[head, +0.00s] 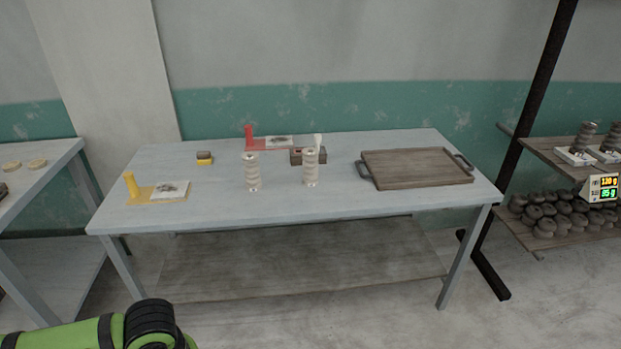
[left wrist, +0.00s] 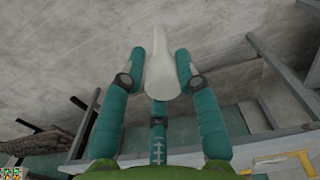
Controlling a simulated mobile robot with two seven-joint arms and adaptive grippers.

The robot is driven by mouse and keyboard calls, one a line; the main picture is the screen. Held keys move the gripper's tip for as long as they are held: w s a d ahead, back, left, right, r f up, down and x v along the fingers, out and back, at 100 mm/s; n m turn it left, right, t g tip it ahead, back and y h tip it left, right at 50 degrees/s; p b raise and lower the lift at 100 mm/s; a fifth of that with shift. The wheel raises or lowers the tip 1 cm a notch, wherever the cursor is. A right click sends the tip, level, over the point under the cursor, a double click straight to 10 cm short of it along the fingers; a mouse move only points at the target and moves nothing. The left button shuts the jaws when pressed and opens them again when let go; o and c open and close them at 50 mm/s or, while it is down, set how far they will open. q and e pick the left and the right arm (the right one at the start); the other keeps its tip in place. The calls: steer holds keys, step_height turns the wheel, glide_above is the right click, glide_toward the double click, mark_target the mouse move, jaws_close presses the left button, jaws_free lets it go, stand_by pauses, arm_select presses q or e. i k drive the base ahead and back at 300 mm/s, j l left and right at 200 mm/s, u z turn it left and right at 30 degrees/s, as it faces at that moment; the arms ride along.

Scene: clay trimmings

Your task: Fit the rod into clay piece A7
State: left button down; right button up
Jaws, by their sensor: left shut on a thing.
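My left gripper (left wrist: 163,65) shows in the left wrist view, its teal fingers closed around a pale, smooth, elongated piece (left wrist: 162,72), which looks like the rod. Its wider rounded end sits between the fingers and its narrower part points up in that view. In the head view only my green and black left arm shows, at the bottom left, away from the table. No label A7 is readable. My right gripper is not in view.
The grey table (head: 230,208) also carries a yellow stand (head: 131,188), a red stand (head: 249,138), a small yellow-dark block (head: 204,158), a brown block (head: 296,156) with a white upright piece (head: 317,140) by it, and a wooden tray (head: 415,168). A shelf (head: 560,160) stands right.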

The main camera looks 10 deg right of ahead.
mark_target(310, 160)
steer(key=i+l, duration=1)
